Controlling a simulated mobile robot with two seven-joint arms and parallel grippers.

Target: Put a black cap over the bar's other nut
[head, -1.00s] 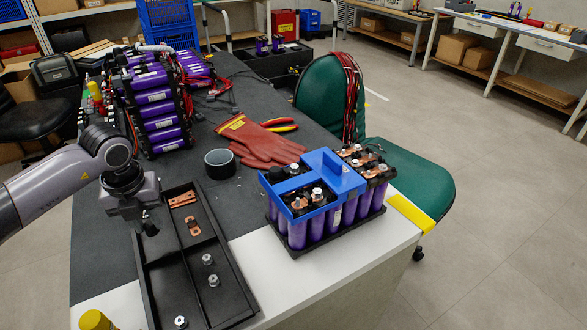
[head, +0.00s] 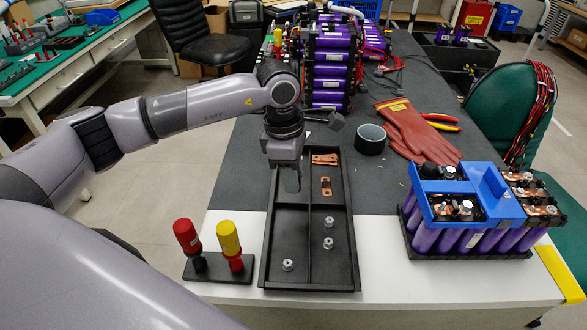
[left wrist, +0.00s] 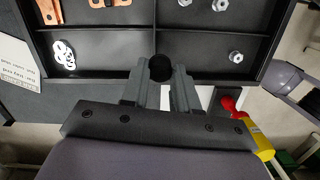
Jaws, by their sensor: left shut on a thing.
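My left gripper (head: 291,185) is over the left half of the black parts tray (head: 352,240). In the left wrist view its fingers (left wrist: 160,92) are shut on a small round black cap (left wrist: 160,68) at their tips. The battery block (head: 470,238), purple cells under a blue frame (head: 490,185), stands on the right, well away from the gripper. Copper bars and silver nuts (head: 466,206) show in the frame's opening. I cannot tell clearly which nut there is capped. My right gripper is not in view.
The tray holds copper bars (head: 325,159) and loose nuts (head: 328,243). Red (head: 187,236) and yellow (head: 229,238) handled tools stand left of it. A black tape roll (head: 371,139) and red gloves (head: 418,132) lie behind. White table (head: 390,275) is clear between tray and block.

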